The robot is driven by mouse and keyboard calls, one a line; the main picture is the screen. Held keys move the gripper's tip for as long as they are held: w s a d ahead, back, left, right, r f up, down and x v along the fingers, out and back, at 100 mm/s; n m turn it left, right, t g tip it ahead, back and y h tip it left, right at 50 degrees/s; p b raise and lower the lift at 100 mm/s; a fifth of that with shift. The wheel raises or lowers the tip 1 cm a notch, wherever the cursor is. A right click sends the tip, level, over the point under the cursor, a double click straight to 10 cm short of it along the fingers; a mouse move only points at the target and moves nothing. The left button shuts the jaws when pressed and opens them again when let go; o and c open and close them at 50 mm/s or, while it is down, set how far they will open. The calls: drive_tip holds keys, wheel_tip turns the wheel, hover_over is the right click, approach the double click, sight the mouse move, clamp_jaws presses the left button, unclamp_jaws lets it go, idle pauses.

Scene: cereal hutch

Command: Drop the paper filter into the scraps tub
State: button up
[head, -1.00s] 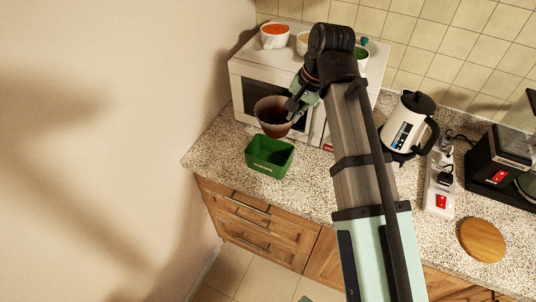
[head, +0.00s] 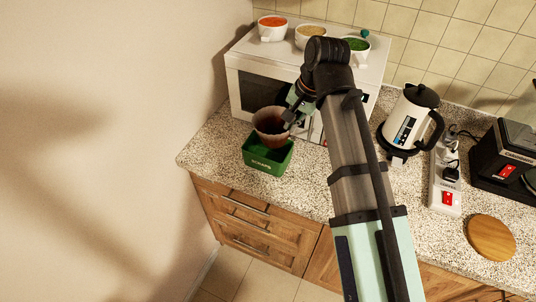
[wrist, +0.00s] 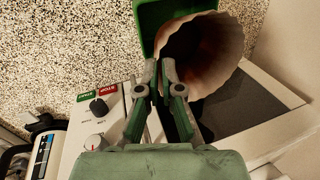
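The paper filter (head: 270,124) is a brown, fluted cone with a dark inside. It is held upright over the green scraps tub (head: 266,160), which stands on the counter near its left end. In the head view the filter hides the tub's back part, and I cannot tell whether they touch. My gripper (head: 291,116) is at the filter's right rim. In the wrist view the fingers (wrist: 166,85) are close together at the rim of the filter (wrist: 205,50), with the tub (wrist: 152,18) behind it.
A white microwave (head: 250,80) stands behind the tub, with several bowls on top, including one with red contents (head: 272,28). A kettle (head: 410,120), a power strip (head: 446,185) and a round wooden board (head: 491,238) lie to the right. The counter's front edge is close before the tub.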

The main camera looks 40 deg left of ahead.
drive_tip(key=o, duration=0.4)
drive_tip(key=shift+r, duration=0.1)
drive_tip(key=v, duration=1.2)
